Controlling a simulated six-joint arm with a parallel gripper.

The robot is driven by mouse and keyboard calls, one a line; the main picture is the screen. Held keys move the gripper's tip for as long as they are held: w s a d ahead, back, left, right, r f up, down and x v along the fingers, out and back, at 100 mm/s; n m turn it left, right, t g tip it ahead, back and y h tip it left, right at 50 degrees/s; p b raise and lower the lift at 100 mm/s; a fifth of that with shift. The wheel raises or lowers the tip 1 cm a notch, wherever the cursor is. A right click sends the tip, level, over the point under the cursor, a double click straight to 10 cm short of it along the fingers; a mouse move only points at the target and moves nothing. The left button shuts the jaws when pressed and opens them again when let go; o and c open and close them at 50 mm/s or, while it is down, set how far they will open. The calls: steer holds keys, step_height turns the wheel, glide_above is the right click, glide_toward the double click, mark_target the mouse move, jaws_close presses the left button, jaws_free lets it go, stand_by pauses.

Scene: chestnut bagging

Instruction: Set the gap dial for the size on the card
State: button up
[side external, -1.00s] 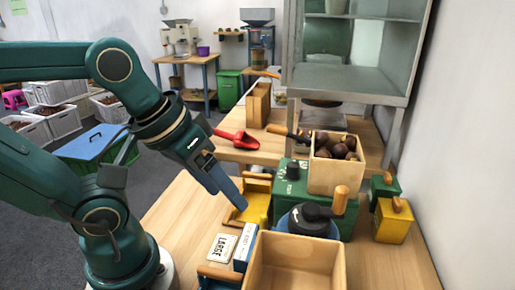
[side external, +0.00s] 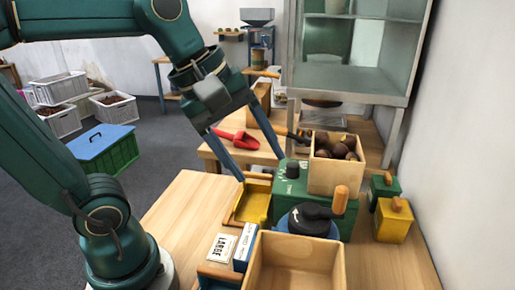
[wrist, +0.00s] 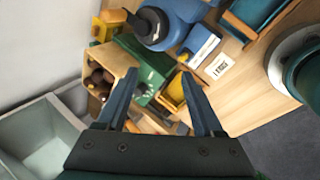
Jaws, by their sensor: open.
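The card (side external: 221,247) reads LARGE and lies flat on the bench; it also shows in the wrist view (wrist: 219,66). A green machine box (side external: 318,202) carries a small black dial (side external: 293,170) on its top. The dial's setting is too small to read. My gripper (side external: 261,167) is open and empty, its blue fingers pointing down above and beside the green box, left of the dial in the side view. In the wrist view the fingertips (wrist: 160,74) straddle the area of the green box (wrist: 152,75) and the yellow tray (wrist: 175,90).
A wooden bin of chestnuts (side external: 335,176) stands on the green box. A black crank with a wooden handle (side external: 341,200) rises in front. An empty wooden box (side external: 295,262) is nearest the camera. A red scoop (side external: 238,138) lies behind. The bench's left part is clear.

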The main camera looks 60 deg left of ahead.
steer(key=w+a+n, duration=0.2)
steer(key=w+n, duration=0.3)
steer(key=n, duration=0.1)
steer(key=n+g+h, duration=0.2)
steer(key=n, duration=0.5)
glide_above(291, 163)
steer(key=s+a, duration=0.1)
steer(key=f, duration=0.5)
steer(key=shift+s+a+f, duration=0.15)
steer(key=shift+a+f, duration=0.05)
steer(key=shift+f, duration=0.05)
steer(key=shift+x, duration=2.3)
jaws_close()
